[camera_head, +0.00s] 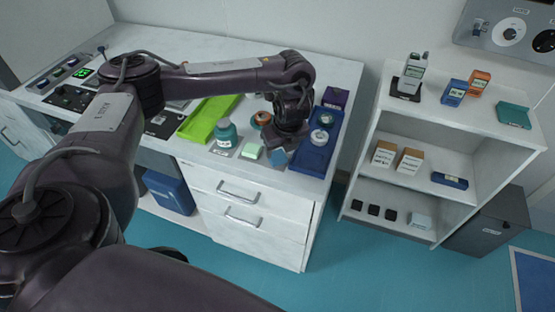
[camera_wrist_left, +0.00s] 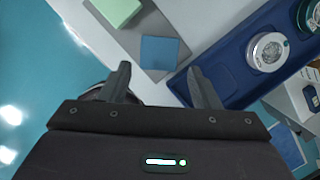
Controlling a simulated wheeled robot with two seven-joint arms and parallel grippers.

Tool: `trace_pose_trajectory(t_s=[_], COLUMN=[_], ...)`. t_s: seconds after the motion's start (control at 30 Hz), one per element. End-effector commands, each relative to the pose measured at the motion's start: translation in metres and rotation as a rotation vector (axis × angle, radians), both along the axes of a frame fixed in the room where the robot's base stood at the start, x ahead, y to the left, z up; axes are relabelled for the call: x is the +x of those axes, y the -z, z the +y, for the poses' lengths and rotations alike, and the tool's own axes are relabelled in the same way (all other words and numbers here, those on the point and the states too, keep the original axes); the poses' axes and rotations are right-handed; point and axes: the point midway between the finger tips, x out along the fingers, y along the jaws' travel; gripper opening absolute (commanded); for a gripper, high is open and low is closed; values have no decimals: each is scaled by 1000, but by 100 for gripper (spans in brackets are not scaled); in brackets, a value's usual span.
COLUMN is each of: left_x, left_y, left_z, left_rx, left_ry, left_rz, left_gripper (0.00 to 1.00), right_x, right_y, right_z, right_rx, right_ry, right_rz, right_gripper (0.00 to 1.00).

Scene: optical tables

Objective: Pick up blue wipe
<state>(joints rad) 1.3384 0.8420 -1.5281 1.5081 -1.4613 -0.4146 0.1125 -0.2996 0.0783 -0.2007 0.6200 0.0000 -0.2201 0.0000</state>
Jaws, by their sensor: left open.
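The blue wipe (camera_wrist_left: 159,52) is a small flat blue square on a grey mat (camera_wrist_left: 178,28) in the left wrist view. In the head view it shows in part (camera_head: 278,158), just below my left gripper (camera_head: 286,146). My left gripper also shows in the left wrist view (camera_wrist_left: 160,70), with its two fingers apart and nothing between them. In that view the wipe appears just beyond the fingertips, between their lines. I cannot tell the exact height gap. My right gripper is in neither view.
A pale green block (camera_head: 251,151) lies beside the wipe. A blue tray (camera_head: 310,158) with round tins stands close on the right. A teal jar (camera_head: 226,134) and a lime green tray (camera_head: 205,118) are to the left. The counter's front edge is near.

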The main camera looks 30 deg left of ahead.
Motion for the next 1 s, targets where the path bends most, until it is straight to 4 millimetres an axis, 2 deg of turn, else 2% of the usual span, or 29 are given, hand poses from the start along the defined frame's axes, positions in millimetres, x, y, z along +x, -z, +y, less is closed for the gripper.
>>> trace_pose_trajectory(t_s=[0.03,0.17,0.3,0.57,0.83,1.0], left_x=[0,3,7,8,8,8], left_y=[10,28,38,43,43,43], left_z=[3,12,14,15,15,15], left_rx=[-2,-1,0,0,0,0], left_ry=[-3,-4,-2,1,1,1], left_rz=[3,4,2,-1,-1,-1], left_gripper=[56,56,56,56,24,20], right_x=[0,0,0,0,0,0], right_y=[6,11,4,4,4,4], right_z=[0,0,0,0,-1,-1], right_rx=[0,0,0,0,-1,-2], right_ry=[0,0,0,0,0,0], right_rz=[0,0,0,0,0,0], right_gripper=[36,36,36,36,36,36])
